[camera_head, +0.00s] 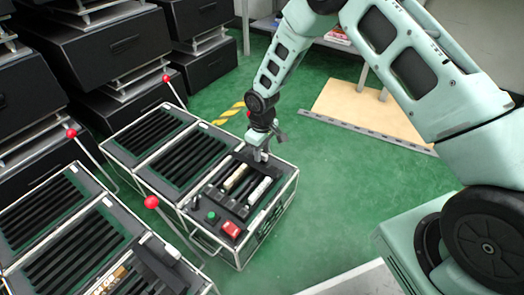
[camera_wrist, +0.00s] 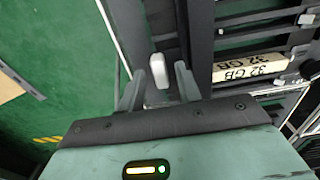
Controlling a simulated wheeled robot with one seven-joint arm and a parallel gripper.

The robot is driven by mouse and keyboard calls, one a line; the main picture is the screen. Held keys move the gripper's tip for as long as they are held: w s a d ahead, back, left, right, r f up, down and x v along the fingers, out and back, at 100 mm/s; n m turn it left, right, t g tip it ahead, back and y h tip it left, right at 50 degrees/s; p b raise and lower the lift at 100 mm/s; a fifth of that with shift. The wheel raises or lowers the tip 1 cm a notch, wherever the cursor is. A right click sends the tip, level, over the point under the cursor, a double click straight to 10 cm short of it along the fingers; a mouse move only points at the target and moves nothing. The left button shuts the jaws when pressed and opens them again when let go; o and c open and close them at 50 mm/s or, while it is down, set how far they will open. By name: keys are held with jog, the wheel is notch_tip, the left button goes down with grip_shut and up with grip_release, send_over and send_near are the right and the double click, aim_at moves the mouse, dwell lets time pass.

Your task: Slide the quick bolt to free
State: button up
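A small pale grey knob (camera_wrist: 157,80) shows in the wrist view between my gripper's fingers; I take it as the quick bolt's handle. It also shows as a pale tip (camera_head: 260,156) in the head view, at the far right corner of the framed case (camera_head: 285,187). My gripper (camera_head: 262,143) points down at that corner. In the wrist view my gripper (camera_wrist: 159,69) is open, one finger each side of the knob, with a visible gap on both sides. I cannot tell how deep the knob sits between them. The rest of the bolt is mostly hidden.
The case holds slats, strips marked 32 GB (camera_wrist: 250,67), a red switch (camera_head: 231,228) and a green button (camera_head: 211,215). Levers with red balls (camera_head: 151,202) stand nearby. Black boxes (camera_head: 107,45) are stacked behind left.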

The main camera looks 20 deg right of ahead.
grip_shut()
jog(key=shift+w+d+r+p, duration=0.15)
jog(key=shift+d+p, duration=0.1)
jog(key=shift+p, duration=0.05)
jog(key=w+d+p, duration=0.2)
jog(key=d, duration=0.1)
jog(key=shift+w+p, duration=0.1)
jog(key=shift+p, duration=0.2)
jog(key=shift+w+d, duration=0.4)
jog(key=shift+d, duration=0.1)
jog(key=shift+o, duration=0.9)
grip_release()
notch_tip(320, 180, up, 17)
jog(key=p, duration=0.7)
jog(key=shift+p, duration=0.35)
